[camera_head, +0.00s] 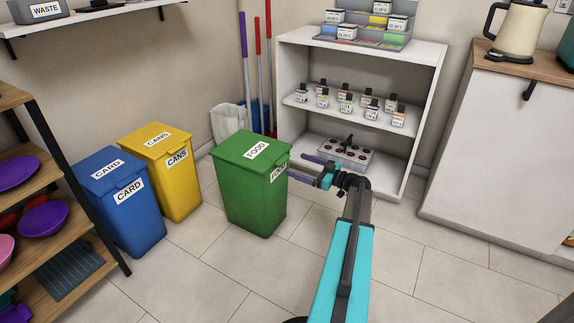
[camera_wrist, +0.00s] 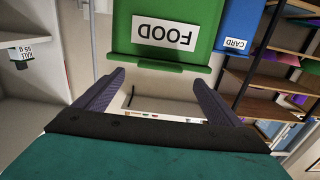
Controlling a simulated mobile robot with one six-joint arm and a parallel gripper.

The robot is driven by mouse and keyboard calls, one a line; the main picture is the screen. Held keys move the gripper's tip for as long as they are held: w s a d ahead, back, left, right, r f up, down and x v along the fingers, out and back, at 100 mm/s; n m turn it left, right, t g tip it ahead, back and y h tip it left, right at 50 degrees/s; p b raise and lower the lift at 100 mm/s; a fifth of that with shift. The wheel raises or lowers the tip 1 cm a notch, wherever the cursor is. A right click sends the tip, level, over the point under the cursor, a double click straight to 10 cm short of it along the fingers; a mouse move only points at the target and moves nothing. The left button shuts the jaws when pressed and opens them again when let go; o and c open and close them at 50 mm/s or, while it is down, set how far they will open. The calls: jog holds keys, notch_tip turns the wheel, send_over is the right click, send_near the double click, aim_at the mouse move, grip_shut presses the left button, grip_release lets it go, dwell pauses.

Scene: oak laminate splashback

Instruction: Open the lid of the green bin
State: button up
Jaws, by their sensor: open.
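The green bin (camera_head: 250,194) labelled FOOD stands on the floor in the middle of the head view, with its lid (camera_head: 248,150) shut. My gripper (camera_head: 311,169) is at the right side of the bin, close to the lid's front edge, and partly covers the front label. In the wrist view the green bin (camera_wrist: 166,55) is at the top, upside down, with a lip (camera_wrist: 160,65) along its edge. The two purple fingers of my gripper (camera_wrist: 158,85) are spread apart with nothing between them. Whether a finger touches the bin cannot be told.
A yellow CANS bin (camera_head: 176,190) and a blue CARD bin (camera_head: 133,222) stand to the left. A white shelf unit (camera_head: 423,110) with small jars is behind my gripper. Mops (camera_head: 257,70) lean on the wall. Floor (camera_head: 240,275) in front is clear.

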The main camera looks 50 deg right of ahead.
aim_at(286, 160)
jog(key=shift+b+x, duration=0.65)
jog(key=shift+x, duration=2.35)
